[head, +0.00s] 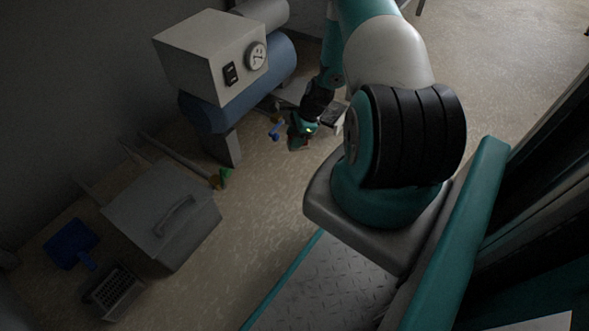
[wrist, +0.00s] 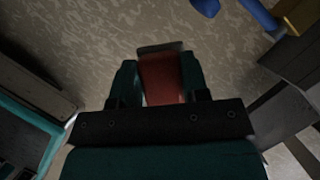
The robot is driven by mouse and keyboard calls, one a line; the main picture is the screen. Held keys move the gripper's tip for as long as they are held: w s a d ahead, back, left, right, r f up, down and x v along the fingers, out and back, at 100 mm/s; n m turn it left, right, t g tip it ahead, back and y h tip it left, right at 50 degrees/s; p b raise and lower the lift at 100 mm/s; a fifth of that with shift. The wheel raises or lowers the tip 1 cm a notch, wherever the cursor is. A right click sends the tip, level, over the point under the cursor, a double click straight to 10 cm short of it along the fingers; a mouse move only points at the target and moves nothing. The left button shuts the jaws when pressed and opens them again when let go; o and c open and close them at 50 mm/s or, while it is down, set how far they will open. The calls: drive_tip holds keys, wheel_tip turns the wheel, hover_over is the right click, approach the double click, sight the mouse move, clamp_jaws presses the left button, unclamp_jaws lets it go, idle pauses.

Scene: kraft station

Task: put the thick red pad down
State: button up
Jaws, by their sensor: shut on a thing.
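The thick red pad (wrist: 163,80) is between the two fingers of my gripper (wrist: 160,78) in the wrist view. The gripper is shut on it. A dark grey edge (wrist: 160,48) shows at the pad's far end. Speckled floor shows beyond the pad; the gap between them cannot be told. In the head view my gripper (head: 300,130) is small and dark, low beside the compressor, and the pad is hard to make out there.
A blue compressor (head: 277,72) with a grey box (head: 205,55) stands behind left. A grey lidded box (head: 150,205), a blue dustpan (head: 70,242) and a small green-and-orange thing (head: 221,178) are at left. A blue object (wrist: 258,14) lies near the gripper.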

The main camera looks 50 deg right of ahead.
sight(306, 146)
wheel_tip(306, 146, down, 13)
drive_tip(key=b, duration=0.6)
drive_tip(key=shift+f+b, duration=0.15)
drive_tip(key=shift+b, duration=0.25)
drive_tip(key=o, duration=0.9)
drive_tip(key=p+v, duration=0.7)
drive_tip(key=v, duration=0.5)
